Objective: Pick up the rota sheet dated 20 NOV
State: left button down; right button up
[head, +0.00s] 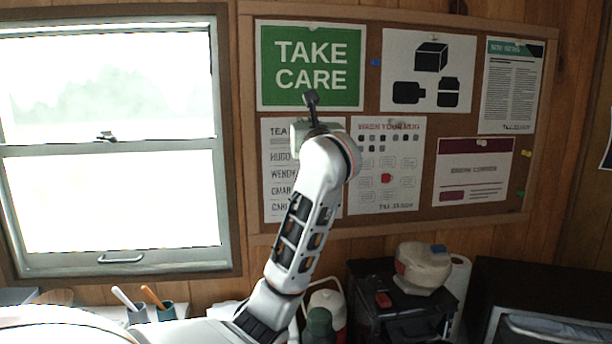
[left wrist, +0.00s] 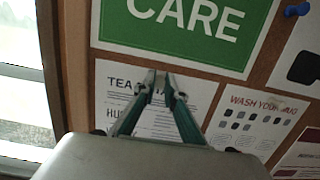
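A white tea rota sheet (head: 278,196) with a column of names hangs on the cork board, below the green TAKE CARE poster (head: 311,66). My left arm covers its right part in the head view. In the left wrist view, the rota sheet (left wrist: 127,92) hangs flat behind my fingers. No date on it is readable. My left gripper (head: 311,97) points at the board near the sheet's top edge. In the left wrist view the left gripper (left wrist: 160,79) has its fingertips drawn close together; I see no paper clearly between them. My right gripper is not in view.
The cork board (head: 400,228) also holds a WASH YOUR MUG sheet (head: 388,190), a red-banded notice (head: 473,170), a newsletter (head: 510,85) and a picture sheet (head: 428,70). A window (head: 110,150) is at left. Below stand a pen pot (head: 166,312) and a black machine (head: 410,325).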

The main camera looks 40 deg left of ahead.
pick_arm(q)
jog(key=shift+s+d, duration=0.1)
jog(key=shift+d, duration=0.05)
dwell(0.4)
jog(key=shift+r+p+v, duration=0.15)
jog(key=shift+p+v, duration=0.15)
jog(key=shift+v, duration=0.7)
jog(key=shift+r+p+v, duration=0.15)
jog(key=shift+p+v, duration=0.1)
jog(key=shift+v, duration=0.8)
jog(key=shift+s, duration=0.1)
jog(key=shift+s+d+r+p, duration=0.15)
jog(key=shift+s+d+r, duration=0.6)
jog(key=shift+d, duration=0.25)
jog(key=shift+s+d+r+p, duration=0.15)
jog(key=shift+s+d+r, duration=0.6)
jog(key=shift+d, duration=0.25)
